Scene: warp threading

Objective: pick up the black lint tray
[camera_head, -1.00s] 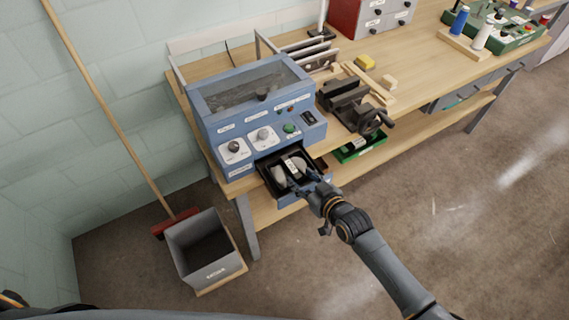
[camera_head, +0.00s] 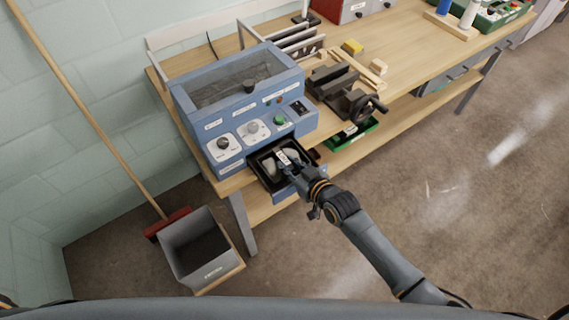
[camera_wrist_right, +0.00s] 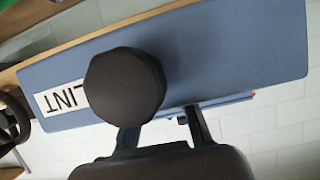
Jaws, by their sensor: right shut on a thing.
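The black lint tray (camera_head: 263,168) sits in the open drawer of the blue machine, with pale lint in it and a white-labelled bar across it. The blue drawer front (camera_head: 284,194) shows large in the right wrist view (camera_wrist_right: 225,60), with a "LINT" label and a round black knob (camera_wrist_right: 122,86). My right gripper (camera_head: 290,168) reaches over the drawer front to the tray's middle and is shut on the tray. In the wrist view its fingers (camera_wrist_right: 165,112) pass behind the drawer edge, so the tips are hidden. My left gripper is not in view.
The blue machine (camera_head: 240,105) stands on the wooden bench. A grey bin (camera_head: 203,270) is on the floor at left, with a broom (camera_head: 100,135) against the wall. A vise (camera_head: 350,100) sits right of the machine, above a green tray (camera_head: 345,138). The floor at right is clear.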

